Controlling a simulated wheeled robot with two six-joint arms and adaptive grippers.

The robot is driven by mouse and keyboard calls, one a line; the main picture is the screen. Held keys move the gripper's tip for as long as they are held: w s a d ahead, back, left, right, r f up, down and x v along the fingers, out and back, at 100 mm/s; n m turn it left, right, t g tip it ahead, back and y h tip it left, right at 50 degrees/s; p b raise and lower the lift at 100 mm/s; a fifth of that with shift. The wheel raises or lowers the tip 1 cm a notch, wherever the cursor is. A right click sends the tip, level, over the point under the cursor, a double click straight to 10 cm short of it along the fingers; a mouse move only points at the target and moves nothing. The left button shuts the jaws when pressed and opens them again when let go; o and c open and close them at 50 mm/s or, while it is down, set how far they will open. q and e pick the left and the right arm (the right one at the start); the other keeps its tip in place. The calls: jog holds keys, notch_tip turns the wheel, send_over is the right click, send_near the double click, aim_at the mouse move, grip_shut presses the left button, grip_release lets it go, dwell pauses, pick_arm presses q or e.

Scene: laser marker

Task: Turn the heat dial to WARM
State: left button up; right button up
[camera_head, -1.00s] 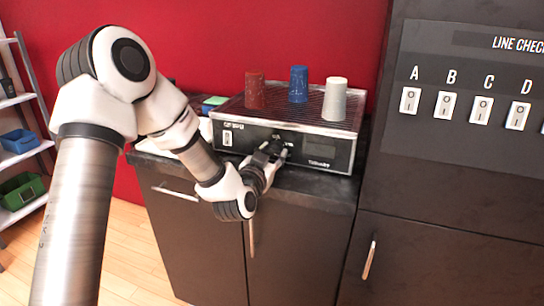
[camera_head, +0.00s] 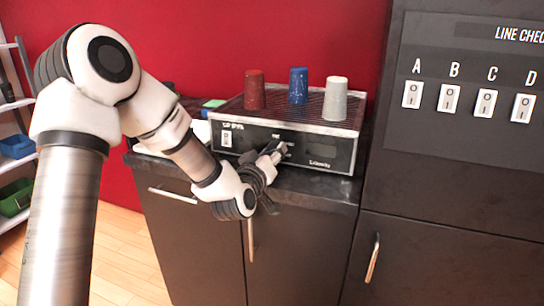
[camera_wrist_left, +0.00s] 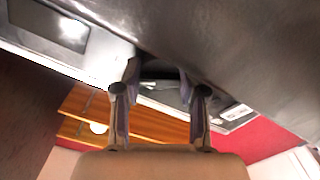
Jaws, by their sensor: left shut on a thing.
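The heat dial (camera_wrist_left: 160,72) is a dark round knob on the front of the black warmer (camera_head: 333,158). In the head view my left gripper (camera_head: 284,148) is at the warmer's front panel and covers most of the dial. In the left wrist view my left gripper (camera_wrist_left: 160,82) has one finger on each side of the dial and is shut on it. The dial's pointer and the WARM mark are hidden or too small to read. My right gripper is not in view.
A red cup (camera_head: 254,90), a blue cup (camera_head: 298,85) and a white cup (camera_head: 335,98) stand upside down on the warmer's top rack. A rocker switch (camera_head: 227,138) is at the panel's left. The dark counter (camera_head: 310,192) has a narrow free front strip. A switch panel (camera_head: 470,135) stands at right.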

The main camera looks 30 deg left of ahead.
pick_arm(q)
jog(key=shift+f, duration=0.15)
jog(key=o, duration=1.2)
jog(key=shift+c, duration=0.2)
jog(key=v, duration=0.7)
jog(key=shift+s, duration=0.25)
